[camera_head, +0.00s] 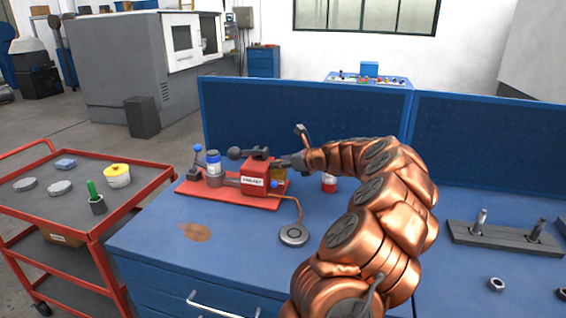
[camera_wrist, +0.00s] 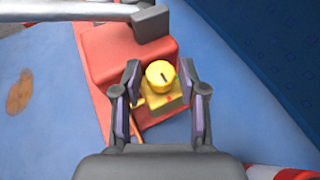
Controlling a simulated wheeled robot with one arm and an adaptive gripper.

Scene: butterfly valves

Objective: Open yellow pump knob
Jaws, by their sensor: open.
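The yellow pump knob (camera_wrist: 160,76) is a round knob with a dark slot mark, on a yellow block at the end of the red pump (camera_wrist: 108,52). In the wrist view my gripper (camera_wrist: 161,75) is open, with one finger on each side of the knob; I cannot tell whether either finger touches it. In the head view the red pump (camera_head: 256,177) stands on a red base plate on the blue bench. There my gripper (camera_head: 290,162) is at the pump's right end and mostly hides the knob.
A grey lever handle (camera_wrist: 152,24) lies across the pump beyond my gripper. A round grey disc (camera_head: 293,235) sits on the bench (camera_head: 250,250) in front. A red cart (camera_head: 140,180) stands at left. A blue back panel (camera_head: 300,110) rises behind the pump. A grey fixture (camera_head: 505,238) is at right.

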